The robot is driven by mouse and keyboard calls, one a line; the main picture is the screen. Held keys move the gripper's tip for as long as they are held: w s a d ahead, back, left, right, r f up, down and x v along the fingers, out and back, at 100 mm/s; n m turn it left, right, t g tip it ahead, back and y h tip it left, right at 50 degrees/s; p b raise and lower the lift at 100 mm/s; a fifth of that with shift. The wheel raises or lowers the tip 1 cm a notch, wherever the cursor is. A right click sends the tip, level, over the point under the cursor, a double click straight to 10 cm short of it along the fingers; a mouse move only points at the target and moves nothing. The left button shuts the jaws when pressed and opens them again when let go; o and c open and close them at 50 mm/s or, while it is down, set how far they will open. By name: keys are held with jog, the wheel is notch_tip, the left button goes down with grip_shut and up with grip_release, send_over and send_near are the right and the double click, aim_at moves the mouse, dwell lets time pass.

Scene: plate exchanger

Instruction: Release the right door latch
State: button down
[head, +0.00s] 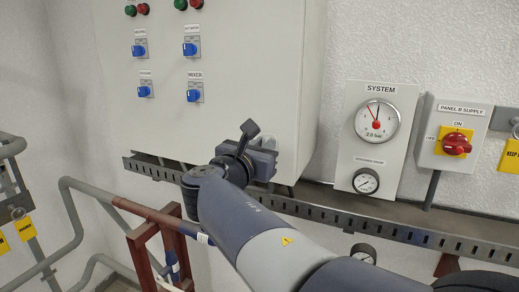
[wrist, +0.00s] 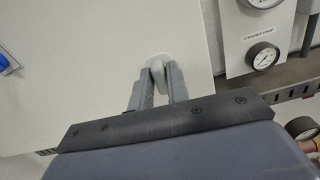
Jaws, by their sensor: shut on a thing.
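The right door latch (wrist: 156,68) is a small light grey handle near the edge of a pale cabinet door (wrist: 85,95). In the wrist view it stands between the two grey fingers of my gripper (wrist: 158,82), which is shut on it. In the head view my gripper (head: 262,158) is at the lower right of the cabinet door (head: 240,60).
Blue selector switches (head: 192,95) and red and green buttons sit on the door. A slotted cable tray (head: 330,218) runs just below. To the right are a system gauge panel (head: 376,125) and a supply switch box (head: 454,135). Grey pipes (head: 75,215) stand at left.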

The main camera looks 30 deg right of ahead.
jog(key=shift+s+d+f+m+b, duration=0.1)
jog(key=shift+f+m+b, duration=0.05)
jog(key=shift+m+b, duration=4)
jog(key=shift+f+m+b, duration=0.15)
jog(key=shift+m+b, duration=3.75)
jog(key=shift+m, duration=0.45)
jog(key=c, duration=1.5)
grip_release()
jog(key=shift+o, duration=0.2)
jog(key=shift+r, duration=0.1)
jog(key=b+v, duration=0.1)
jog(key=v, duration=1)
